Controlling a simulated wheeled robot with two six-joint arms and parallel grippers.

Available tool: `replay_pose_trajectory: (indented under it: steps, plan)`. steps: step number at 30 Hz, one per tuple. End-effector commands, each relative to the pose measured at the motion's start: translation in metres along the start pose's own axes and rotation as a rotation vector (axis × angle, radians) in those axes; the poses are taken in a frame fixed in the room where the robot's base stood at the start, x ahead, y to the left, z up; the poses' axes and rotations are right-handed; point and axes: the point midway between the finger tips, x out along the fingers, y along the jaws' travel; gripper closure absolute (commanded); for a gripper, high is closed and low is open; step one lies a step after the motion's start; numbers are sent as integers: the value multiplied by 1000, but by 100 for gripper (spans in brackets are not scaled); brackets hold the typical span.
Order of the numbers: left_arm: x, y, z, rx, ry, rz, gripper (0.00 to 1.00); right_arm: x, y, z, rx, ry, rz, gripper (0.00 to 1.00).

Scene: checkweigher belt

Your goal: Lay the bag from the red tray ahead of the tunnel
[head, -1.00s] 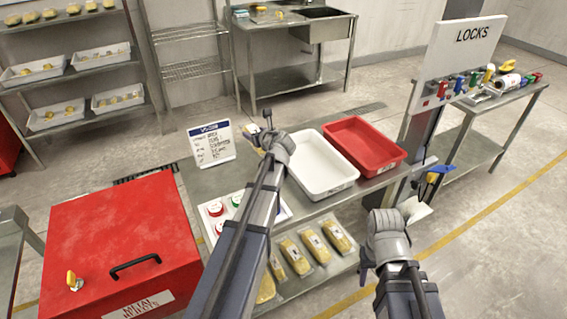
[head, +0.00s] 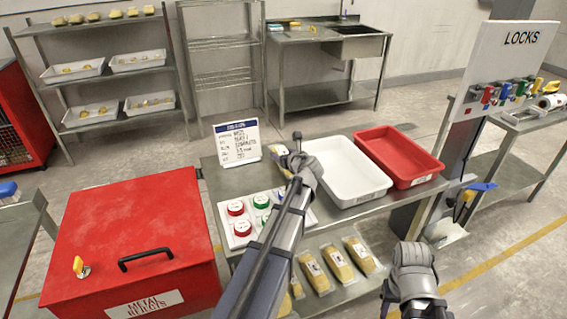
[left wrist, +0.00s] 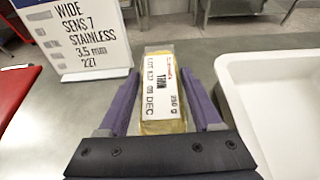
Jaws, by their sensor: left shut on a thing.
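My left gripper (head: 284,154) is shut on a clear bag (left wrist: 162,95) with yellow contents and a white label reading "THIN" and "250 g". In the left wrist view the bag lies between the purple fingers. In the head view the gripper is over the steel table, between the sign and the white tray, and mostly hides the bag. The red tray (head: 428,179) stands at the table's right end and looks empty. My right gripper (head: 410,275) is low at the right, clear of the trays; its fingers do not show clearly. No tunnel is in view.
An empty white tray (head: 372,196) stands beside the red tray. A sign (head: 237,143) and red and green buttons (head: 240,216) are on the table. A red metal rejects box (head: 135,225) is at left. Several bags (head: 338,264) lie on the lower shelf. A LOCKS board (head: 510,70) rises at right.

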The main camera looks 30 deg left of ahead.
Motion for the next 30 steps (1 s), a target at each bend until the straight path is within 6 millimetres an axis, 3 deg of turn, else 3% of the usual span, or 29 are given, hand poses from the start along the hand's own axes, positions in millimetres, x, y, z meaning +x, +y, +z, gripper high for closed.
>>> replay_pose_trajectory:
  steps: [2,14,15,23,30]
  plan:
    - [5,0,-12,0,-1,0,100,13,-1,-1,0,0,0,50]
    - [6,0,-14,0,-1,0,100,15,-1,-1,0,0,0,50]
    - [6,0,-13,0,0,0,32,14,-1,-1,0,0,0,50]
    - [5,0,-13,0,0,0,4,14,-1,-1,0,0,0,50]
    - [5,0,-12,0,0,0,4,13,-1,-1,0,0,0,50]
